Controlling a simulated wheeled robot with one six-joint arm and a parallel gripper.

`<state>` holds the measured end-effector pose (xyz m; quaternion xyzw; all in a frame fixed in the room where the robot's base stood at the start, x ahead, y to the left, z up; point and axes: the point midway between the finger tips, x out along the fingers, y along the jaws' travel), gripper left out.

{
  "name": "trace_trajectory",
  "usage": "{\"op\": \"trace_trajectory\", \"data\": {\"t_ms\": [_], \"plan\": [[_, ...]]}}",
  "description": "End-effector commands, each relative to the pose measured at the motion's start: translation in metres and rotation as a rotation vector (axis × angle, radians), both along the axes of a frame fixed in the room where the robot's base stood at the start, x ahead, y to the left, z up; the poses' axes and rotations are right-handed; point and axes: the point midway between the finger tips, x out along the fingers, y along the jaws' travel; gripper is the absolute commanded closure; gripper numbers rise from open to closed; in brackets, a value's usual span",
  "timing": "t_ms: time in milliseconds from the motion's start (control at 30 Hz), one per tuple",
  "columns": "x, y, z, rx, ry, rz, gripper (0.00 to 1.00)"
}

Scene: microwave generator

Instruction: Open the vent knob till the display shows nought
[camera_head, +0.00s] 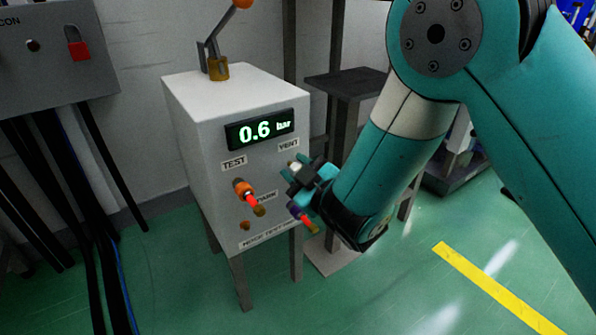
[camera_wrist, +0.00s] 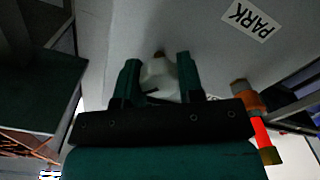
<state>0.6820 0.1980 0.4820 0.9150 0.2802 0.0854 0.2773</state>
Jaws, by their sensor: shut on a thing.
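The white box (camera_head: 185,120) stands on legs against the wall. Its display (camera_head: 262,130) reads 0.6 bar. The pale vent knob (camera_head: 293,165) sits below the VENT label (camera_head: 288,145) on the front panel. My gripper (camera_head: 301,174) reaches it from the right. In the wrist view, the vent knob (camera_wrist: 160,77) is between the two dark green fingers of my gripper (camera_wrist: 159,85), which are shut on it. The fingers partly hide the knob, and any mark of its turn is not clear.
A purple fitting with a red piece (camera_head: 302,217) hangs just under my gripper. A lever with an orange ball (camera_head: 242,4) rises from the box top. A dark stand (camera_head: 345,82) is behind.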

Motion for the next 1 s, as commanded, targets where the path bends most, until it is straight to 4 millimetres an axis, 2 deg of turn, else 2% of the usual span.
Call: {"op": "trace_trajectory", "data": {"t_ms": [500, 1000], "plan": [[-0.0002, -0.0002, -0.0020, -0.324, -0.214, -0.002, 0.89], [-0.0002, -0.0005, -0.0019, -0.413, -0.275, -0.002, 0.89]]}}
